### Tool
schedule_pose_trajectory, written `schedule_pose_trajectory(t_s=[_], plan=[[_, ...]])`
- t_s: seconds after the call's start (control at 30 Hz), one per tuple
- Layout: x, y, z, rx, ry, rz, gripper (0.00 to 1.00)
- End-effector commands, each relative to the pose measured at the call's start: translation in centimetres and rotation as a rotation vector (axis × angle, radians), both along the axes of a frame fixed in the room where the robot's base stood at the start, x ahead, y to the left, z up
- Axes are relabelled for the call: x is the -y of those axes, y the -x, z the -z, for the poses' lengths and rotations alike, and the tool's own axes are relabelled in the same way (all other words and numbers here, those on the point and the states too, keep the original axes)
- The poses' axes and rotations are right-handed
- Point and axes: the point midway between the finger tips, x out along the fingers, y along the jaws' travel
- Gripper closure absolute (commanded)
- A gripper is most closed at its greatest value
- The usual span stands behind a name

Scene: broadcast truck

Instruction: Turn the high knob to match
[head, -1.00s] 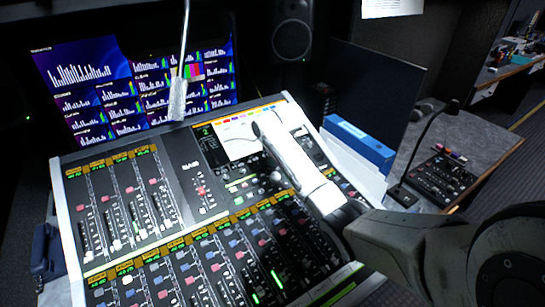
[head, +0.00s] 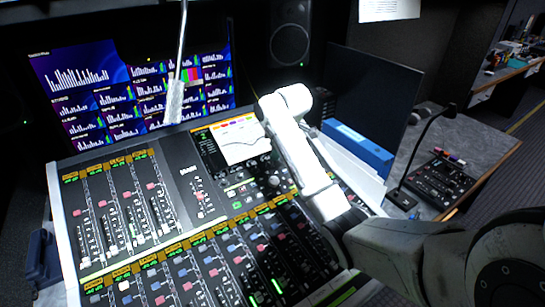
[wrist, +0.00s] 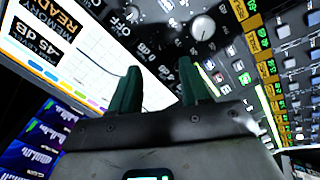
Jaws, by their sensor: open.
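The mixing console (head: 190,185) has a display with a curve graph (head: 240,140) at its upper right, which also shows in the wrist view (wrist: 85,65). In the wrist view a round grey knob with a pointer line (wrist: 203,28) sits beyond my fingertips, and another knob (wrist: 131,13) sits near an "OFF" label. I cannot tell which one is the high knob. My gripper (wrist: 160,70) is open, its two dark green fingers apart with nothing between them, over the panel beside the display. In the head view my arm hides the fingers and part of the panel.
A thin lamp or microphone stem (head: 178,90) stands at the console's back edge. A monitor wall (head: 95,85) and a speaker (head: 290,38) are behind. A blue binder (head: 358,148) and a gooseneck microphone (head: 425,145) are at the right.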

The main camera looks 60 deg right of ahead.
Motion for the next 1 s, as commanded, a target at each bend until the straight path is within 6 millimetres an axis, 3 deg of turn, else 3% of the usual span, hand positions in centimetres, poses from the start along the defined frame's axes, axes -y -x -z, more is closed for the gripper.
schedule_pose_trajectory(t_s=[0.1,0.3,1.0], plan=[[-0.3,0.4,-1.5,0.002,0.002,0.000,0.54],[-0.6,0.9,-2.5,0.000,0.000,0.000,0.54],[-0.5,0.9,-2.5,-0.001,0.000,0.001,0.54]])
